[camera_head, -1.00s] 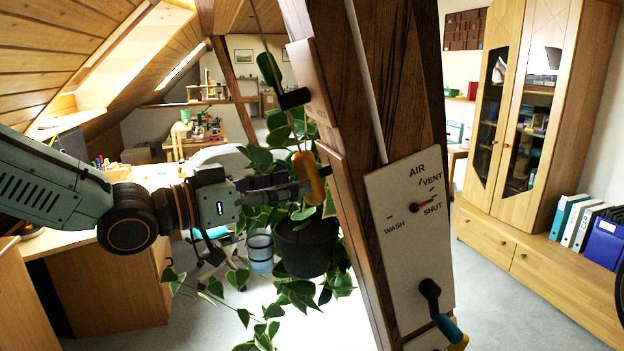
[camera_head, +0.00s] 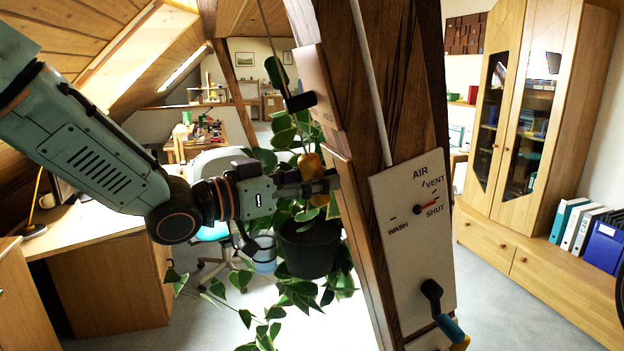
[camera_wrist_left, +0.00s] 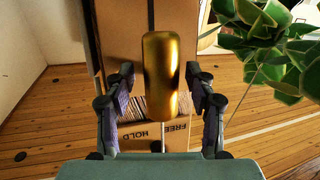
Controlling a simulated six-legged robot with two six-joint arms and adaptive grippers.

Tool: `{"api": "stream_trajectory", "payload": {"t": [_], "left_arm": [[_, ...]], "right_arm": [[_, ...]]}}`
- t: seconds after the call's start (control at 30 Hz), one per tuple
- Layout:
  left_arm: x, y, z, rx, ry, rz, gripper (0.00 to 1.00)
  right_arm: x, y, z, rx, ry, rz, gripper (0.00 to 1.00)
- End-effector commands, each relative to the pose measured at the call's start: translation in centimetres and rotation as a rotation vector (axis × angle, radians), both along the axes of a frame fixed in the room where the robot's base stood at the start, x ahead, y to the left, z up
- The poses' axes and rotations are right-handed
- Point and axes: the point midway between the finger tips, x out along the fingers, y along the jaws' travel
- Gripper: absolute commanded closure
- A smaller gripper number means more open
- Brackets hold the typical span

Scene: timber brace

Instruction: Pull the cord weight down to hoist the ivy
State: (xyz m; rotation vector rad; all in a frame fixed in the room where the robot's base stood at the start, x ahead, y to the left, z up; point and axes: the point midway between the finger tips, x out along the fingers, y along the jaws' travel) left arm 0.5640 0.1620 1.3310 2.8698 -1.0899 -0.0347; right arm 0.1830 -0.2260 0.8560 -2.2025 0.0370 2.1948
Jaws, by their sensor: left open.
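The cord weight, a golden yellow cylinder (camera_head: 310,172), hangs upright beside the timber post. It also stands in the middle of the left wrist view (camera_wrist_left: 161,75), with a thin cord below it. My left gripper (camera_head: 302,187) is at the weight, its fingers partly overlapping it. In the wrist view my left gripper (camera_wrist_left: 162,98) is open, with a finger on each side of the weight and gaps between. The ivy (camera_head: 290,290) hangs in a dark pot (camera_head: 308,248) behind my gripper. Its leaves also show at the wrist view's upper right (camera_wrist_left: 270,40). My right gripper is out of view.
The timber post (camera_head: 355,130) carries an AIR panel (camera_head: 412,240) with a dial and a crank (camera_head: 442,315). A black peg (camera_head: 300,102) juts from a small board above the weight. In the wrist view a FREE/HOLD plate (camera_wrist_left: 155,135) lies behind the weight.

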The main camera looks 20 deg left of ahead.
Motion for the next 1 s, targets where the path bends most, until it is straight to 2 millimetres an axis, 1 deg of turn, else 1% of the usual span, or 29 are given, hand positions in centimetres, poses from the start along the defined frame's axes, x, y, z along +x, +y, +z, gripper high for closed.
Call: {"api": "stream_trajectory", "payload": {"t": [0.03,0.07,0.67,1.0], "left_arm": [[0.0,0.0,-0.01,0.0,0.0,0.0,0.45],[-0.01,0.01,-0.01,0.0,0.0,0.0,0.48],[-0.02,0.02,0.03,0.0,-0.001,0.0,0.99],[0.0,0.05,0.07,-0.001,-0.001,0.001,1.0]], "right_arm": [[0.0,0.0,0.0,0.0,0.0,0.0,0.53],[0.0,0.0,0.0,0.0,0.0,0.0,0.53],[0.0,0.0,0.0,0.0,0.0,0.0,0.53],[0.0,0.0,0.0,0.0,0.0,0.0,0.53]]}}
